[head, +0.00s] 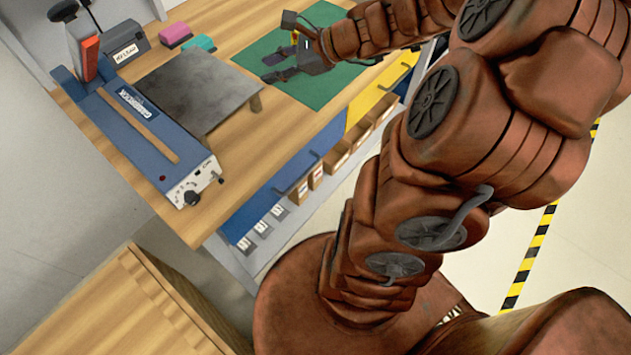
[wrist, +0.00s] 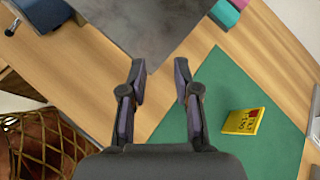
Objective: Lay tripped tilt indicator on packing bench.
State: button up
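A small yellow block with red markings, apparently the tilt indicator (wrist: 243,121), lies flat on the green mat (wrist: 228,80) of the packing bench (head: 232,196). Its lettering is too small to read surely. In the head view a bit of yellow (head: 294,38) shows beside my gripper, mostly hidden. My gripper (head: 270,68) is over the green mat. In the wrist view my gripper (wrist: 161,72) is open, with nothing between its fingers. The yellow block is to the right of the fingers, apart from them.
A grey plate (head: 194,92) and a blue sealing machine (head: 140,130) occupy the bench's left part. A black device (head: 126,42), a pink block (head: 175,35) and a teal block (head: 199,44) stand behind. Bare wood lies between plate and mat.

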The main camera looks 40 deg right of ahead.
jog(key=s+a+f+n+g, duration=0.2)
jog(key=s+a+n+g, duration=0.6)
jog(key=s+a+n, duration=0.6)
jog(key=s+d+n+g+h, duration=0.2)
jog(key=s+d+n+h, duration=0.2)
jog(key=s+n+h, duration=0.3)
jog(key=s+n, duration=0.2)
jog(key=s, duration=0.3)
jog(key=shift+s+d+f+n+g+h, duration=0.15)
jog(key=shift+s+f+n+g+h, duration=0.15)
jog(key=shift+f+g, duration=0.1)
jog(key=shift+r, duration=0.15)
